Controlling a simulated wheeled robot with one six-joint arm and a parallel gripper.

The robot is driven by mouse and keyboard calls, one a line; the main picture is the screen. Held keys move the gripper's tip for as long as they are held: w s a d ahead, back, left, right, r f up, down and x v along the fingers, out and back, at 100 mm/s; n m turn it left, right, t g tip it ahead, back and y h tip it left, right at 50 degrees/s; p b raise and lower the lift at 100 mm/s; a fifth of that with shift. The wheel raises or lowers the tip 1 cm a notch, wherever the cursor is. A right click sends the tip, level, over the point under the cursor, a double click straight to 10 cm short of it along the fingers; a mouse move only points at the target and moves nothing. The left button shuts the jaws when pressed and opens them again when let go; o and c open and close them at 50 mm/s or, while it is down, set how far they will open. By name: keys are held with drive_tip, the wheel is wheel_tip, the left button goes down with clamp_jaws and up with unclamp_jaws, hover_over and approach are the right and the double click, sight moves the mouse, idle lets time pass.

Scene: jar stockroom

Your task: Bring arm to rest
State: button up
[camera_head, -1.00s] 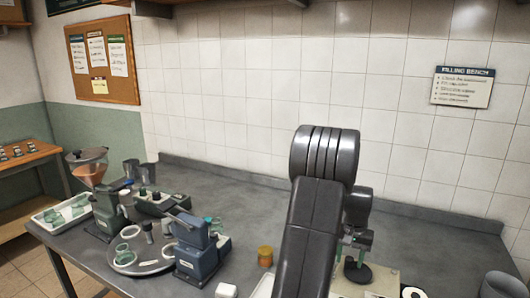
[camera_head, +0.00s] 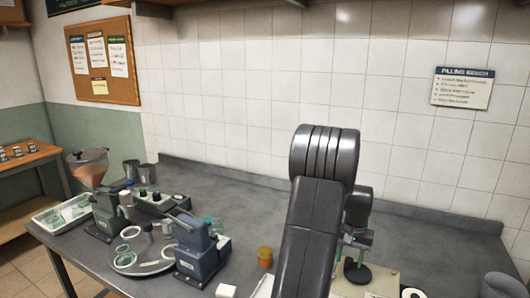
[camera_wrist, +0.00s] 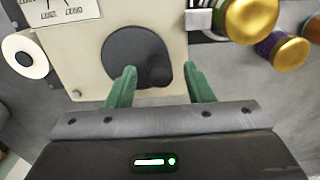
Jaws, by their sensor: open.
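My arm rises in front of the bench (camera_head: 265,200) in the head view, its links hiding part of the bench. My gripper (camera_head: 352,252) shows partly behind it, above a cream-coloured device with a black round disc (camera_head: 357,273). In the wrist view my gripper (camera_wrist: 162,82) is open, its two green fingers apart with nothing between them. The black disc (camera_wrist: 135,52) lies beyond the fingertips on the cream device (camera_wrist: 85,75).
Gold-lidded jars (camera_wrist: 250,18) lie to the upper right in the wrist view, and a white roll (camera_wrist: 24,57) to the left. An amber jar (camera_head: 265,256), a blue machine (camera_head: 198,250) and a round tray (camera_head: 140,264) stand left of my arm. The bench's back middle is clear.

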drive_tip(key=shift+s+a+f, duration=0.1)
drive_tip(key=shift+s+f, duration=0.25)
drive_tip(key=shift+f, duration=0.2)
drive_tip(key=s, duration=0.1)
drive_tip(key=s+d+b, duration=0.1)
drive_tip(key=s, duration=0.1)
drive_tip(key=shift+s+r, duration=0.15)
drive_tip(key=d, duration=0.3)
drive_tip(key=shift+s+d+r+p, duration=0.1)
drive_tip(key=shift+s+p, duration=0.2)
drive_tip(key=shift+p, duration=0.05)
drive_tip(key=w+d, duration=0.1)
drive_tip(key=w+d+p, duration=0.1)
drive_tip(key=w, duration=0.1)
drive_tip(key=shift+w, duration=0.3)
drive_tip(key=w+a, duration=0.2)
drive_tip(key=shift+w, duration=0.4)
drive_tip(key=shift+a, duration=0.6)
